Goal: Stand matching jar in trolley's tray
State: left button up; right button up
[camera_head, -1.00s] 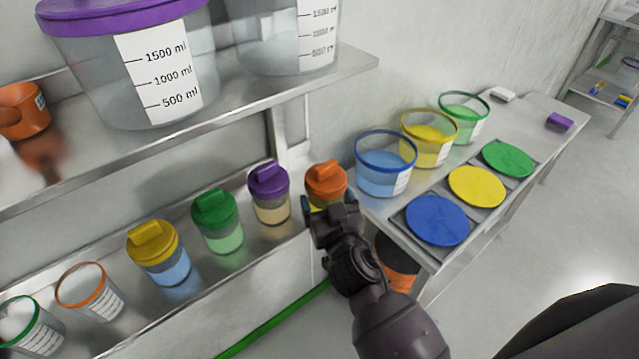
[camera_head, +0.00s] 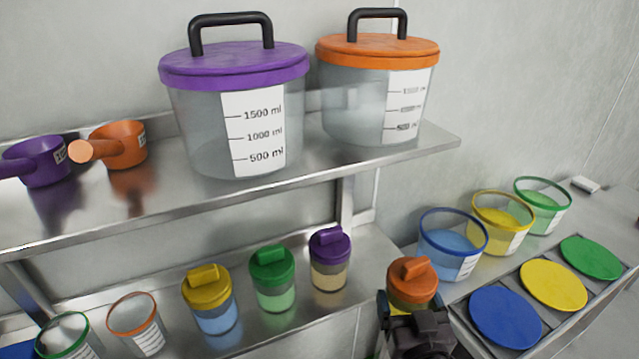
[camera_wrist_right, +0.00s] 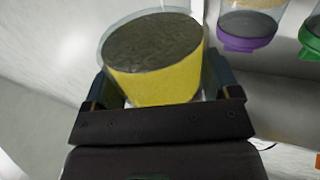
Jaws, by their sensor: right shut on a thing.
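The orange-lidded jar (camera_head: 412,280) is at the right end of the lower shelf in the head view, close to the side bench. My right gripper (camera_head: 411,308) is shut on it, with the lid showing above the fingers. In the right wrist view the jar's yellow contents (camera_wrist_right: 152,88) show between the two fingers, with a dark round end facing the camera. I cannot tell whether the jar touches the shelf. Jars with yellow (camera_head: 208,300), green (camera_head: 273,280) and purple (camera_head: 329,260) lids stand left of it. No trolley or tray is clearly visible. My left gripper is not in view.
The upper shelf (camera_head: 330,165) holds purple-lidded (camera_head: 200,115) and orange-lidded (camera_head: 350,90) containers and two scoops. Blue (camera_head: 450,250), yellow (camera_head: 500,225) and green (camera_head: 545,205) rimmed tubs stand on the side bench behind coloured discs (camera_head: 505,315). Open cups (camera_head: 135,320) stand at lower left.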

jog(key=w, duration=0.1)
jog(key=w+d+r, duration=0.2)
jog(key=w, duration=0.1)
jog(key=shift+w+d+r, duration=0.1)
jog(key=shift+d+r, duration=0.15)
